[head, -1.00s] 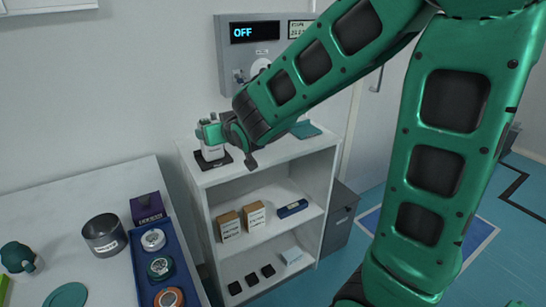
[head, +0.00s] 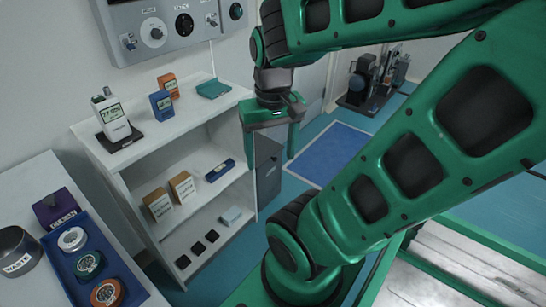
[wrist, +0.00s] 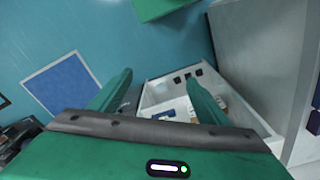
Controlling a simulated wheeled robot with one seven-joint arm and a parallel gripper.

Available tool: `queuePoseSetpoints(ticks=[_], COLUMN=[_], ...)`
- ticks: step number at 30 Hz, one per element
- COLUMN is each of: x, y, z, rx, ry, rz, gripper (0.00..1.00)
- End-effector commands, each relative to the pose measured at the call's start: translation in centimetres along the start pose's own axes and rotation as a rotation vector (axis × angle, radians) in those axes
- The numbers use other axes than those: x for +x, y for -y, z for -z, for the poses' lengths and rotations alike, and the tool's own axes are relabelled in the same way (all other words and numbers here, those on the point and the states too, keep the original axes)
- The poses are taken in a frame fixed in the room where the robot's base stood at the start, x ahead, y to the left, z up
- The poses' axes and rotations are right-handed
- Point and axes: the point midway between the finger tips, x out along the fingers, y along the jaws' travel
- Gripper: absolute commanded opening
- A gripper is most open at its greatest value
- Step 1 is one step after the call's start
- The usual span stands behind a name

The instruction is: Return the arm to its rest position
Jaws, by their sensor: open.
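My green arm reaches from the lower middle of the head view up to the right edge and back toward the shelf. My gripper (head: 269,152) hangs below the wrist, fingers pointing down, in front of the right end of the white shelf unit (head: 150,152). Its two fingers are apart with nothing between them. In the wrist view my gripper (wrist: 160,82) also shows spread, empty fingers. Beyond them are the blue floor and the shelf unit (wrist: 158,92), seen from above.
On the shelf top stand a white meter (head: 112,112) on a black base, a blue device (head: 162,104), an orange device (head: 168,86) and a teal cloth-like item (head: 214,88). A grey bin (head: 268,175) stands beside the shelf. A blue floor mat (head: 328,155) lies clear to the right.

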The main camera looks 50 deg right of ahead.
Motion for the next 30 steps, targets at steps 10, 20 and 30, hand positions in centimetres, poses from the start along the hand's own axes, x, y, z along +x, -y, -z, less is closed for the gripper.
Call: queuePoseSetpoints(ticks=[10,20,30], x=[-0.3,-0.3,-0.3], y=[-0.6,-0.6,-0.6], z=[-2.4,-2.4,-2.4], rx=[0.02,0.02,0.02], ry=[0.069,0.068,0.068], rz=[0.012,0.012,0.012], gripper=[0.7,0.7,0.7])
